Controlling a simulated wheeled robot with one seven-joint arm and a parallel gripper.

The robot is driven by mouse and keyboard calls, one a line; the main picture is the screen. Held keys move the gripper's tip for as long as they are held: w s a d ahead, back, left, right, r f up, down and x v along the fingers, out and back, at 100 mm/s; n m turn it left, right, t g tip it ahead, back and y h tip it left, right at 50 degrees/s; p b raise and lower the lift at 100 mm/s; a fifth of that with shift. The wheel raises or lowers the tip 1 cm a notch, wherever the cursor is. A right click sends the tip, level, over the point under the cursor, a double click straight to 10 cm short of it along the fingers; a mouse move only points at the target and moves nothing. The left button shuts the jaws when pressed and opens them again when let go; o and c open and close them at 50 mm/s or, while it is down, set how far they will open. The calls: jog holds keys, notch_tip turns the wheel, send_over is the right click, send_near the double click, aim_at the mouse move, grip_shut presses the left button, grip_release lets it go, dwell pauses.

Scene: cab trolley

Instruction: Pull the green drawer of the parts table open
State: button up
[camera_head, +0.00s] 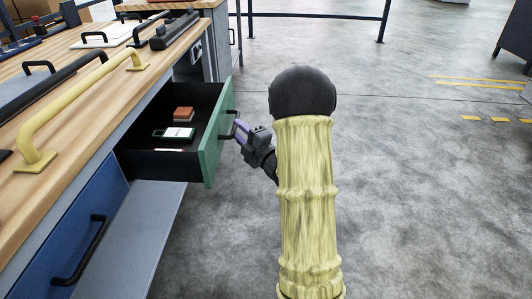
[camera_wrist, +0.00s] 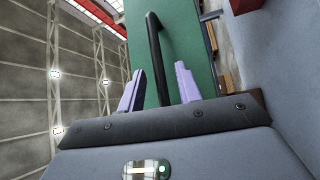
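The green drawer (camera_head: 212,140) of the parts table (camera_head: 150,90) stands pulled out well past the table's front, with its dark inside showing. Its black bar handle (camera_head: 230,125) is on the green front. My gripper (camera_head: 240,129) is at this handle in the head view. In the wrist view my gripper (camera_wrist: 159,70) has its two pale purple fingers apart, one on each side of the black handle (camera_wrist: 158,60), with small gaps visible. The green front (camera_wrist: 185,40) fills the space behind the handle. Whether a finger touches the handle on its hidden side cannot be seen.
Inside the drawer lie a reddish-brown block (camera_head: 184,113) and a green-and-white item (camera_head: 176,133). A blue drawer (camera_head: 80,230) with a black handle is nearer me. A yellow rail (camera_head: 80,92) runs along the wooden top. The concrete floor (camera_head: 420,180) on the right is clear.

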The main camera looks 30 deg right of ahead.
jog(key=p+v, duration=0.1)
jog(key=v, duration=1.3)
jog(key=shift+s+p, duration=0.25)
jog(key=shift+p, duration=0.1)
jog(key=shift+w+a, duration=0.1)
jog(key=w+a+m+g+h+p, duration=0.4)
jog(key=m+g, duration=0.3)
jog(key=s+a+r+m+g+p, duration=0.2)
jog(key=s+a+m+g+p, duration=0.1)
jog(key=s+a+m+g, duration=0.3)
jog(key=s+a+r+m+g+p, duration=0.2)
jog(key=s+a+m+g, duration=0.2)
jog(key=s+a+m, duration=0.4)
notch_tip(320, 180, up, 38)
jog(key=n+p, duration=0.2)
jog(key=p, duration=3.5)
jog(key=shift+s+d+p, duration=0.3)
jog(key=shift+d+p, duration=0.1)
